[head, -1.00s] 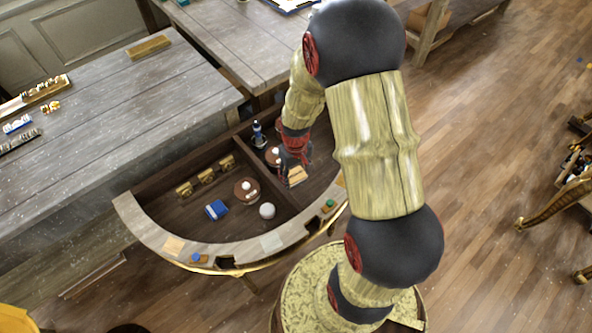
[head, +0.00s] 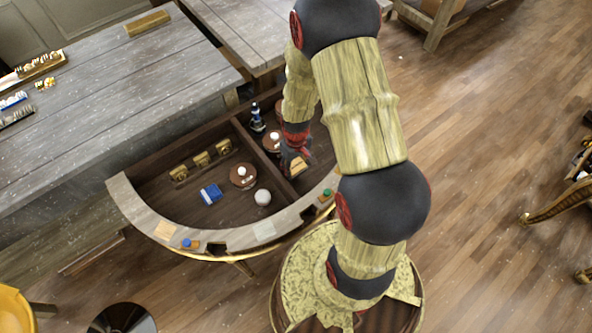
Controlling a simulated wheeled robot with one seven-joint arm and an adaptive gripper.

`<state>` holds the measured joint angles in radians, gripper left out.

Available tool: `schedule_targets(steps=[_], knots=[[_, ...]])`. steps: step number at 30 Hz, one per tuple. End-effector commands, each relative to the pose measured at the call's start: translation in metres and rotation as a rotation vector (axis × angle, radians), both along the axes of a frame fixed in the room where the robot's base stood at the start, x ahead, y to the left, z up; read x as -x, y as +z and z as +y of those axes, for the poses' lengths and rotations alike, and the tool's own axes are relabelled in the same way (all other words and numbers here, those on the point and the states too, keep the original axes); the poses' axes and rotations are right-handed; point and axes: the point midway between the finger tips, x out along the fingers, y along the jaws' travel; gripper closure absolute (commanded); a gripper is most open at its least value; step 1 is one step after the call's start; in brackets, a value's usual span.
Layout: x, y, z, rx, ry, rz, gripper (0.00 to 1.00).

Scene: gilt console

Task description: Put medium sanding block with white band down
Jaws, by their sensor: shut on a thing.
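My gripper (head: 296,160) is shut on a small tan block (head: 298,168), which I take to be the sanding block. It holds the block over the right compartment of the curved console (head: 133,205). The fingers and arm hide part of the block. I cannot make out its white band at this size. I cannot tell whether the block touches the compartment floor.
The left compartment holds a blue-and-white box (head: 211,193), a white ball (head: 262,197), a round brown stand (head: 243,176) and several brass pieces (head: 201,159). A dark blue bottle (head: 257,117) stands at the back of the right compartment, near another round stand (head: 271,141).

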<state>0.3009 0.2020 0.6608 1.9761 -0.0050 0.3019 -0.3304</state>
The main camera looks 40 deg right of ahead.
Motion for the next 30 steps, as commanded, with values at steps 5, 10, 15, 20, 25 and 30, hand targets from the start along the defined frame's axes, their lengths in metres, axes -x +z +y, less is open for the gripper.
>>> schedule_targets(steps=[5, 10, 15, 20, 25, 30], knots=[[0.0, -0.022, 0.0, 0.0, 0.0, 0.001, 0.77], [0.0, -0.021, 0.0, 0.0, 0.0, 0.0, 0.77], [0.0, -0.024, 0.0, 0.0, 0.0, 0.001, 0.77], [0.0, -0.024, 0.0, 0.0, 0.0, 0.001, 0.42], [0.0, -0.024, 0.0, 0.0, 0.0, 0.001, 0.42], [0.0, -0.021, 0.0, 0.0, 0.0, 0.0, 0.42]])
